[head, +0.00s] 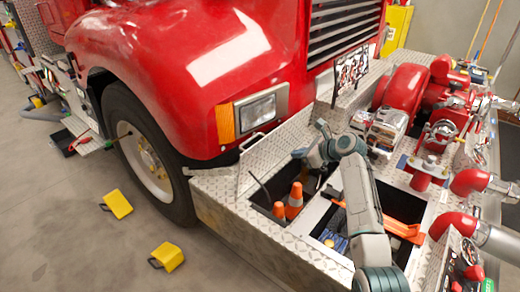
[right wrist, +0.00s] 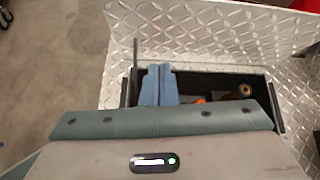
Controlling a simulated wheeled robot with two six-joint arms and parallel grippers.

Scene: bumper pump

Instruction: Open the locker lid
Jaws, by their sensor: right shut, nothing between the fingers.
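The locker (head: 262,207) in the bumper is uncovered, with its dark inside and two orange cones (head: 295,194) showing. Its diamond-plate lid (head: 272,151) appears raised and leaning back toward the truck; it also shows behind the opening in the right wrist view (right wrist: 205,35). A thin dark rod (head: 259,184) stands at the opening's left side. My right gripper (head: 299,153) is shut and empty, close to the lid's inner side; its blue-grey fingers (right wrist: 158,85) show over the opening in the right wrist view. Whether they touch the lid I cannot tell. My left gripper is out of view.
Another open compartment (head: 335,226) with blue and orange contents lies to the right, partly behind my arm. Red pump pipes (head: 452,222) and valves crowd the right side. The red truck body (head: 190,75) rises behind. Yellow chocks (head: 117,204) lie on the clear floor at left.

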